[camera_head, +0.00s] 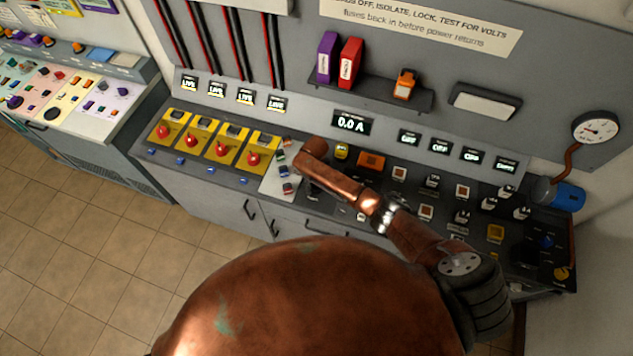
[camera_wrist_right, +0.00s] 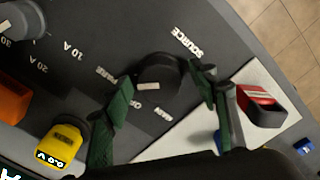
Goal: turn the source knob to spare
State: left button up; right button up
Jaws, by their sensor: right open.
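The source knob (camera_wrist_right: 160,72) is a round black knob with a white mark on its lower left side in the right wrist view. The printed label SOURCE stands above it. The labels SPARE, OFF and MAIN run around its lower side, SPARE partly hidden by a finger. The white mark appears to face OFF. My right gripper (camera_wrist_right: 163,84) is open, its green fingers on either side of the knob; I cannot tell whether they touch it. In the head view my copper right forearm hides the knob. My left gripper is in neither view.
A yellow device (camera_wrist_right: 60,145) and an orange block (camera_wrist_right: 12,98) sit left of the knob in the wrist view. A red-topped black switch (camera_wrist_right: 261,106) stands right on a white plate. In the head view, yellow breakers (camera_head: 213,142) and a 0.0 A display (camera_head: 351,122) are nearby.

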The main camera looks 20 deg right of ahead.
notch_tip(320, 180, up, 12)
jog(key=shift+a, duration=0.15)
dwell(0.3)
dwell(0.4)
